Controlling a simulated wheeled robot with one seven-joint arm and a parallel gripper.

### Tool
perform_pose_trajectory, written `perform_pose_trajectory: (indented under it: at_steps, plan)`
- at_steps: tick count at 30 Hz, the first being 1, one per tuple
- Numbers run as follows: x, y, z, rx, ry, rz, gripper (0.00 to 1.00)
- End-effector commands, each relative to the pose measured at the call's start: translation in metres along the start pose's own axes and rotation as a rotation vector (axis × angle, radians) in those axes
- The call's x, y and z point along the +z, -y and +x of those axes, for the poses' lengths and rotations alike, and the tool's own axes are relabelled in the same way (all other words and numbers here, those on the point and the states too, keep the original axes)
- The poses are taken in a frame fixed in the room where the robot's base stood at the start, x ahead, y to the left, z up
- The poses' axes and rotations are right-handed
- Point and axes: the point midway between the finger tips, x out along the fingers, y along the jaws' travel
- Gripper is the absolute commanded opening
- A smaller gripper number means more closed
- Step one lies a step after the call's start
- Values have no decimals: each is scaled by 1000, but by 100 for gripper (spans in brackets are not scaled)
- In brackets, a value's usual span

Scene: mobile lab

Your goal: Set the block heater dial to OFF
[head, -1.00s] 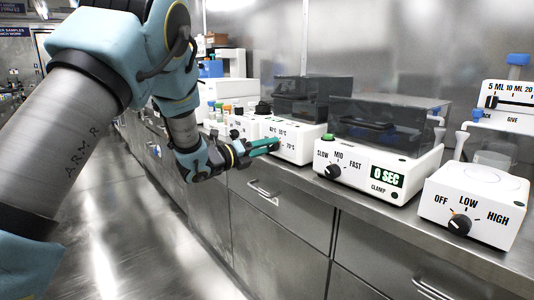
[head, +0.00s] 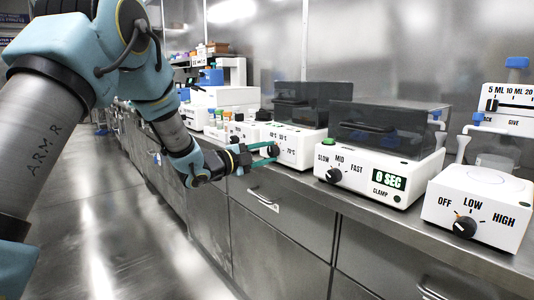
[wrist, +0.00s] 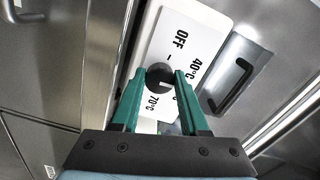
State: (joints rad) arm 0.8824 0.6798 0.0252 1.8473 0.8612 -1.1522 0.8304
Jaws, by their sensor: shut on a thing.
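The block heater (head: 312,146) is a white box with a dark clear lid, on the bench in the head view. Its front panel (wrist: 178,22) carries OFF, 40°C and 70°C marks in the wrist view; another mark is hidden by a finger. The black round dial (wrist: 157,76) sits between the green fingers of my gripper (wrist: 161,79), with a pale pointer mark on its lower right side, away from OFF. In the head view my gripper (head: 266,152) reaches the heater's front left and is shut on the dial (head: 273,151).
A shaker (head: 385,165) reading 0 SEC and a white hot plate (head: 480,205) with an OFF-LOW-HIGH dial stand to the right. More devices and bottles line the bench to the left. Drawer handles (head: 263,200) stick out below the bench edge. The floor is clear.

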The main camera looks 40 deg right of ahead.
Motion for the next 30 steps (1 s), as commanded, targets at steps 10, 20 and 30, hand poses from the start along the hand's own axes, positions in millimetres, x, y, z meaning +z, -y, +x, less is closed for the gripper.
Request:
perform_pose_trajectory:
  at_steps: [10, 20, 30]
  plan:
    - [2, 0, -1, 0, 4, -329, 0]
    - [1, 0, -1, -1, 4, -644, 0]
    - [0, -1, -1, 0, 5, -964, 0]
